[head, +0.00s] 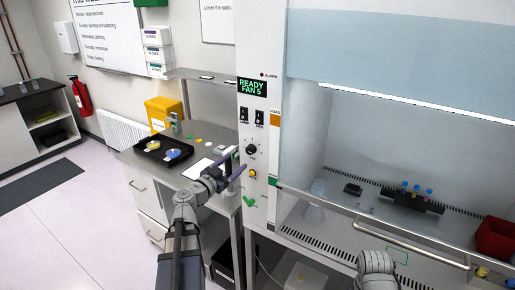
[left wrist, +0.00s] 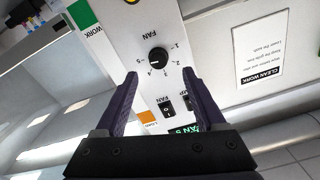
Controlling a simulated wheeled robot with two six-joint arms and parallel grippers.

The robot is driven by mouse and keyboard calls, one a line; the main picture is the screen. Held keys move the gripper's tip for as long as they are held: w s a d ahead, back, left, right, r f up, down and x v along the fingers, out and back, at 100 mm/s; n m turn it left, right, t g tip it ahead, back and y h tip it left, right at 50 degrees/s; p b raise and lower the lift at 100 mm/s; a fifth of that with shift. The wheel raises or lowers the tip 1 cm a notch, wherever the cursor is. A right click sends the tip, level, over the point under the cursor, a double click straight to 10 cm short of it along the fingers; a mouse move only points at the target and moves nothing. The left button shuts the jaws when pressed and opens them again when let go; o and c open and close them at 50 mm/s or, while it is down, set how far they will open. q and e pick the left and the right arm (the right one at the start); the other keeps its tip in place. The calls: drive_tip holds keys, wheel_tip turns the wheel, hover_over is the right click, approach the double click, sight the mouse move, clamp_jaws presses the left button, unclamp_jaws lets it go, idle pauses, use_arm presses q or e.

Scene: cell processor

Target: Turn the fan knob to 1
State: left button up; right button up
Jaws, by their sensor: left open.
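The black fan knob (head: 250,149) is on the white front panel of the cabinet, below two rocker switches. In the left wrist view the knob (left wrist: 158,58) sits in a dial marked FAN with numbers around it, and a white mark shows on its lower left side. The green display (head: 251,88) reads READY FAN 5. My left gripper (head: 232,163) is in front of the panel, just left of the knob. In the left wrist view its open fingers (left wrist: 160,73) point at the knob, which appears just beyond the tips and roughly centred. Nothing is between the fingers.
A yellow button (head: 252,173) is below the knob. The cabinet's front rail (head: 412,240) runs to the right. A side bench with a black tray (head: 163,150) and a yellow bin (head: 163,113) stands left. Part of my right arm shows at the bottom.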

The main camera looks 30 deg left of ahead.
sight(249, 151)
use_arm(q)
drive_tip(key=shift+m, duration=0.5)
drive_tip(key=w, duration=0.5)
drive_tip(key=w+d, duration=0.1)
drive_tip(key=w, duration=0.1)
drive_tip(key=shift+w+r, duration=0.25)
clamp_jaws()
